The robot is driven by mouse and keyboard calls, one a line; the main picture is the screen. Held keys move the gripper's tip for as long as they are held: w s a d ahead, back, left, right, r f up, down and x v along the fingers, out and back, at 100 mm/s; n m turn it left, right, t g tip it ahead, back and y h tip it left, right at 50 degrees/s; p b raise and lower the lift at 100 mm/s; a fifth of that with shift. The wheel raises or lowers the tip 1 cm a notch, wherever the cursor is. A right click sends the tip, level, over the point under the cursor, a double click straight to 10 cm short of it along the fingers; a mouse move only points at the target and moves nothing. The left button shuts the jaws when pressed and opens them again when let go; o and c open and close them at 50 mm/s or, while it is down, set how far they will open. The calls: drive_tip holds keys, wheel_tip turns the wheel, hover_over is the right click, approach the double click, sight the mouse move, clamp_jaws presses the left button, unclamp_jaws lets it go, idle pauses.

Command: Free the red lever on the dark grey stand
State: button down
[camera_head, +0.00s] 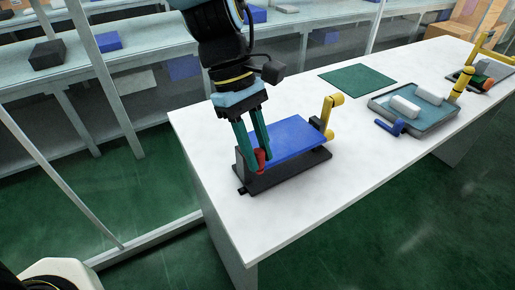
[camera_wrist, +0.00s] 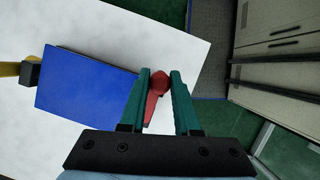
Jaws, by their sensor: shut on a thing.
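The dark grey stand (camera_head: 290,175) sits on the white table and carries a tilted blue plate (camera_head: 295,139). The red lever (camera_head: 261,158) is at the stand's near left end. My gripper (camera_head: 259,162) reaches down there, its green fingers on either side of the lever. In the wrist view the red lever (camera_wrist: 156,92) lies between the fingertips (camera_wrist: 159,76), and my gripper is shut on it. The lever's lower part and its joint to the stand are partly hidden by the fingers.
A yellow handle (camera_head: 328,113) stands at the stand's right end. Further right are a grey tray (camera_head: 428,122) with white blocks, a blue clamp-like piece (camera_head: 390,127) and a green mat (camera_head: 357,79). The white table (camera_head: 300,220) is clear in front of the stand.

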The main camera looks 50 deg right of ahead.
drive_tip(key=d+n+p, duration=0.1)
drive_tip(key=n, duration=0.1)
drive_tip(key=d+n+h+p, duration=0.1)
drive_tip(key=n, duration=0.1)
drive_tip(key=d+n+h+p, duration=0.1)
drive_tip(key=n+p, duration=0.1)
drive_tip(key=shift+d+r+n+t, duration=0.2)
drive_tip(key=shift+n+t, duration=0.1)
drive_tip(key=shift+n, duration=0.1)
drive_tip(key=shift+w+d+f+n+t+h+p, duration=0.1)
drive_tip(key=shift+w+d+n+t+h+p, duration=0.1)
drive_tip(key=shift+d+n+h+p, duration=0.45)
drive_tip(key=shift+w+d+f+n+t+h+p, duration=0.1)
drive_tip(key=shift+w+d+n+t+h+p, duration=0.1)
drive_tip(key=shift+n, duration=0.85)
drive_tip(key=c, duration=0.6)
unclamp_jaws()
drive_tip(key=shift+r, duration=0.15)
